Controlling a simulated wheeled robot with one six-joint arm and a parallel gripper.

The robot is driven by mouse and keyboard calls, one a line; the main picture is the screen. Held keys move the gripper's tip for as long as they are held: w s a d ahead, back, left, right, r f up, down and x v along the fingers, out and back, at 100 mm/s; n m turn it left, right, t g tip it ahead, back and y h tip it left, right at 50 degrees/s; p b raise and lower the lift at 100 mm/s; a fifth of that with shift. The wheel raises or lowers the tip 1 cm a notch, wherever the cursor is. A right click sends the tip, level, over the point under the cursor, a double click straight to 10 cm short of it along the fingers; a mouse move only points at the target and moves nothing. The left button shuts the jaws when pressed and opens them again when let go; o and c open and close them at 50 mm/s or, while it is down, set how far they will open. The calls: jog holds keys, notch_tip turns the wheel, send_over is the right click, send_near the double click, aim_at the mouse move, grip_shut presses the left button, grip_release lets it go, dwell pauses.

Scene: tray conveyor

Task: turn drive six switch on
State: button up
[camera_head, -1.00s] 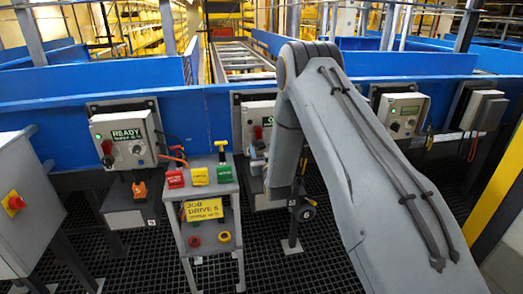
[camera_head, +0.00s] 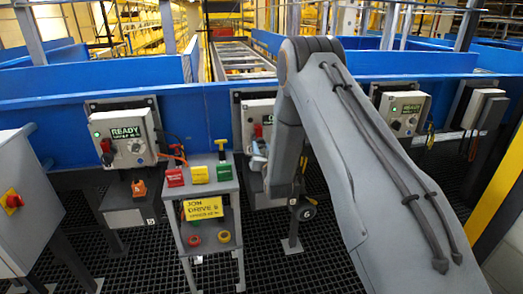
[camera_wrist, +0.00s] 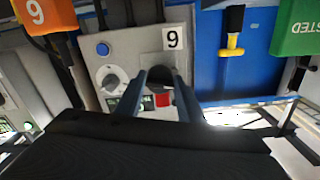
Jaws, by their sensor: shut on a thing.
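The drive six control box (camera_head: 259,112) stands behind my arm in the head view, partly hidden. A red patch (camera_wrist: 163,99) shows beside the handle. A white knob (camera_wrist: 110,80), a blue button (camera_wrist: 103,49) and a green-lit display (camera_wrist: 113,104) are on the same face. The switch's exact position is unclear.
A small stand (camera_head: 233,189) with red, yellow and green blocks and a yellow job sign (camera_head: 203,209) is left of my arm. Similar boxes stand left (camera_head: 124,134) and right (camera_head: 402,111) along the blue conveyor side (camera_head: 60,97). A yellow post (camera_head: 495,185) is at right.

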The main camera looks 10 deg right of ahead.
jog(key=m+b, duration=0.2)
jog(key=m, duration=0.5)
jog(key=shift+a, duration=0.1)
jog(key=m+b, duration=0.1)
jog(key=m, duration=0.3)
jog(key=shift+r+m+b, duration=0.1)
jog(key=shift+m+b, duration=0.45)
jog(key=shift+m, duration=1.35)
jog(key=o, duration=1.1)
jog(key=shift+c, duration=0.2)
jog(key=s, duration=0.8)
jog(key=shift+b, duration=0.45)
